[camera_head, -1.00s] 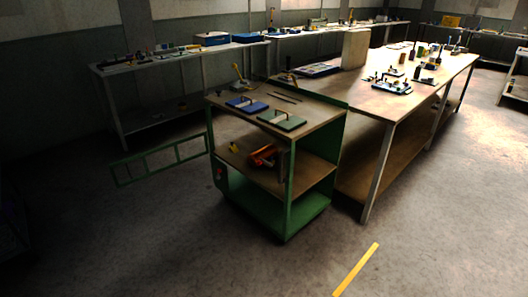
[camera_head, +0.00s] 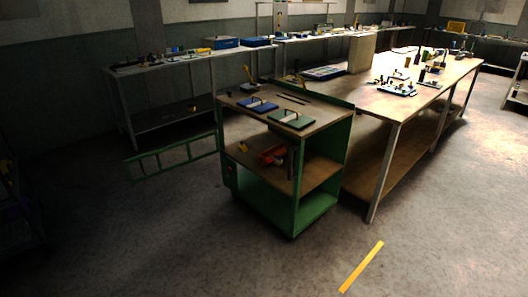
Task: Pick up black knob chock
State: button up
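I cannot make out the black knob chock for certain; the items on the benches are small and dark. A green cart (camera_head: 297,200) stands in the middle of the view. A blue plate with a handle (camera_head: 257,105) and a green plate with a handle (camera_head: 292,120) lie on its top. A large wooden workbench (camera_head: 400,107) behind it to the right carries several small tools and dark upright items, with a light blue tray (camera_head: 396,88) among them. My gripper is not in view.
An orange-red item (camera_head: 272,155) lies on the cart's middle shelf. A green ladder-like frame (camera_head: 172,157) stands left of the cart. A long bench (camera_head: 160,69) runs along the back wall. A yellow strip (camera_head: 361,267) marks the open floor in front.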

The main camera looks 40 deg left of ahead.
aim_at(243, 147)
jog(key=u, duration=0.55)
jog(key=i, duration=1)
jog(key=u, duration=0.65)
jog(key=i, duration=1)
jog(key=u, duration=0.75)
jog(key=i, duration=0.75)
jog(key=u, duration=0.75)
jog(key=i, duration=0.5)
jog(key=u, duration=0.75)
jog(key=i, duration=0.5)
jog(key=u, duration=0.25)
